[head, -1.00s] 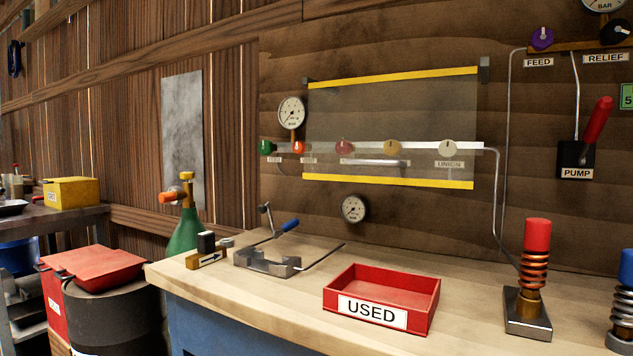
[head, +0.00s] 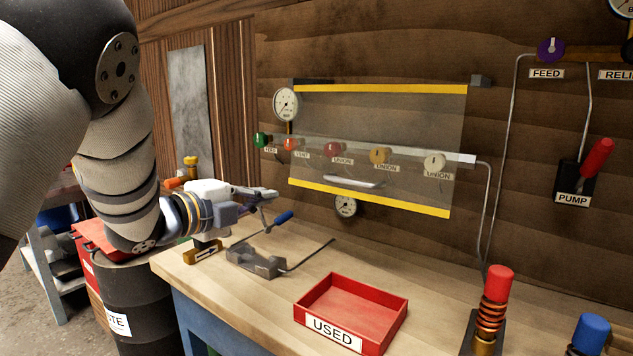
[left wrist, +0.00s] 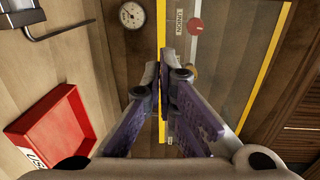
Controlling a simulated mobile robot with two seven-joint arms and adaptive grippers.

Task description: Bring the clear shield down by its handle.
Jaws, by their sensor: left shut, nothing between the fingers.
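The clear shield (head: 400,115) is a see-through panel with yellow strips along its top and bottom edges. It hangs on the wooden wall in front of a row of coloured knobs. Its pale bar handle (head: 354,183) lies just above the bottom strip. My left gripper (head: 273,193) is shut and empty, left of the shield and handle in the head view, above the bench. In the left wrist view, its closed fingers (left wrist: 160,72) overlap one yellow strip, and the shield (left wrist: 222,60) shows behind them; I cannot make out the handle there. My right gripper is not in view.
A red USED tray (head: 318,322) sits on the bench (head: 245,315). A metal clamp fixture (head: 255,262) with a blue-handled lever stands below my left gripper. A round gauge (head: 346,206) is at the shield's lower edge. A red-topped spring post (head: 495,290) stands at right.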

